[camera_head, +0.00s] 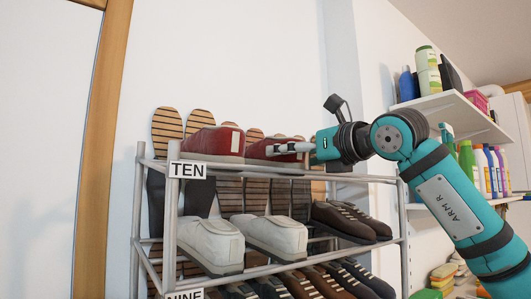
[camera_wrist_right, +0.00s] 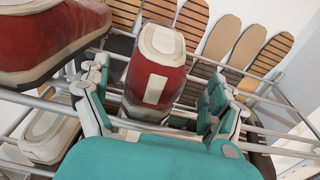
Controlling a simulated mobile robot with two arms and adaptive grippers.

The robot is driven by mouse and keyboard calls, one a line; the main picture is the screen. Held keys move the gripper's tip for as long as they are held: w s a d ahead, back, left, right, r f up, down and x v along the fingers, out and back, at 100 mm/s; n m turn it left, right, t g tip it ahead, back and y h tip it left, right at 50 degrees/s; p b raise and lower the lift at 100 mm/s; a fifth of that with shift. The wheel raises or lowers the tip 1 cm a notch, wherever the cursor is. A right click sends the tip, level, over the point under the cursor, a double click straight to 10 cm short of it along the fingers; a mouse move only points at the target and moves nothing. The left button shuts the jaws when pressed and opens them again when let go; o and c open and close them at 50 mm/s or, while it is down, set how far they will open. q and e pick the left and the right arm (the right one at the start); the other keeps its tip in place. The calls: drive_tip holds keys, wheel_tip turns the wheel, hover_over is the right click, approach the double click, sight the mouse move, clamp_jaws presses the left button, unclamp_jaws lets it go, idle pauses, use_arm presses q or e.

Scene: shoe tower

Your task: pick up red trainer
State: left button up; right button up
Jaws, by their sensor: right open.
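Two red trainers with pale soles stand on the top shelf of the shoe rack, the one labelled TEN. The left red trainer (camera_head: 214,141) also shows at the upper left of the right wrist view (camera_wrist_right: 50,35). The right red trainer (camera_head: 264,150) is partly hidden behind my gripper in the head view. In the right wrist view the right red trainer (camera_wrist_right: 155,77) lies between my right gripper's open fingers (camera_wrist_right: 155,105), with its pale heel strip facing the camera. I cannot tell whether the fingers touch it. My left gripper is not in view.
The metal rack (camera_head: 404,225) holds white trainers (camera_head: 277,236) and brown shoes (camera_head: 346,221) on the shelf below. Striped soles (camera_head: 167,128) stand upright behind the red trainers. A white wall shelf (camera_head: 450,111) with bottles is at the right.

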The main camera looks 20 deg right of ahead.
sight(264, 154)
drive_tip(key=p+x, duration=0.1)
drive_tip(key=x, duration=0.1)
drive_tip(key=p+x, duration=0.1)
drive_tip(key=x, duration=0.1)
drive_tip(key=shift+a+f, duration=0.15)
drive_tip(key=shift+a, duration=0.15)
drive_tip(key=shift+w+a+f, duration=0.1)
drive_tip(key=shift+w, duration=0.1)
drive_tip(key=shift+s, duration=0.15)
drive_tip(key=shift+c, duration=1.5)
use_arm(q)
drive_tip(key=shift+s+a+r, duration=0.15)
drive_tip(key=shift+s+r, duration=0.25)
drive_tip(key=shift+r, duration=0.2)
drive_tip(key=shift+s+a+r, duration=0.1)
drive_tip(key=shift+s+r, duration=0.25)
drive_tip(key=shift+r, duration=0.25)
use_arm(e)
drive_tip(key=c, duration=1.2)
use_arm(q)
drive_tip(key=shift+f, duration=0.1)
